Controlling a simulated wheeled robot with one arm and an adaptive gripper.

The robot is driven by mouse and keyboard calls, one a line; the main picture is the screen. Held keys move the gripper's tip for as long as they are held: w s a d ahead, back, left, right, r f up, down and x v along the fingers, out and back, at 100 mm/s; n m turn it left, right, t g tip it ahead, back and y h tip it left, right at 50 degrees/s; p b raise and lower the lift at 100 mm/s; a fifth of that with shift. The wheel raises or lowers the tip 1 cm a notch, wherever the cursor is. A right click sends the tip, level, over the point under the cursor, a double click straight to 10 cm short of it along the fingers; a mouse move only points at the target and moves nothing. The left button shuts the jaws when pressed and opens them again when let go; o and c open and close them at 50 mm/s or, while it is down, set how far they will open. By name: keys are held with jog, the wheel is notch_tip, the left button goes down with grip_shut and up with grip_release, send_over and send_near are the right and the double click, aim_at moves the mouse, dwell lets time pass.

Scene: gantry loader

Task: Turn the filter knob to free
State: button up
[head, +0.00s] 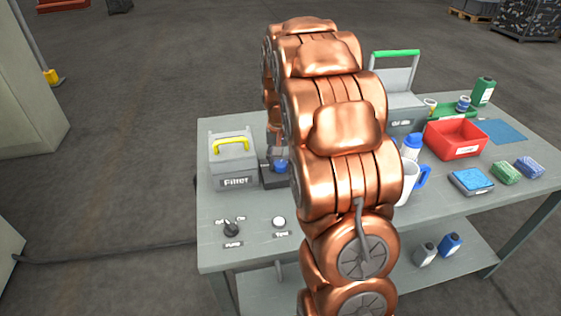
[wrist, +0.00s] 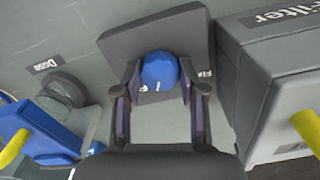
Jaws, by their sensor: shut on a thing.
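The blue filter knob (wrist: 158,68) sits on a dark panel (wrist: 190,30) in the wrist view. A small white mark shows on the knob, but I cannot read its setting. My gripper (wrist: 158,82) is shut on the knob, with one finger on each side of it. In the head view the blue knob (head: 281,166) shows low on the dark panel, just right of the grey box labelled Filter (head: 233,172). My own copper arm hides part of the panel there.
The Filter box with its yellow handle stands close beside the knob. A pump knob (head: 231,229) and a pale button (head: 279,222) are at the table's front left. A red bin (head: 455,139), a white-and-blue jug (head: 408,185) and sponges (head: 505,172) stand to the right.

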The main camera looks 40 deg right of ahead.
aim_at(280, 163)
jog(key=shift+m, duration=1.9)
jog(key=o, duration=1.1)
jog(key=shift+o, duration=0.2)
notch_tip(280, 163, up, 12)
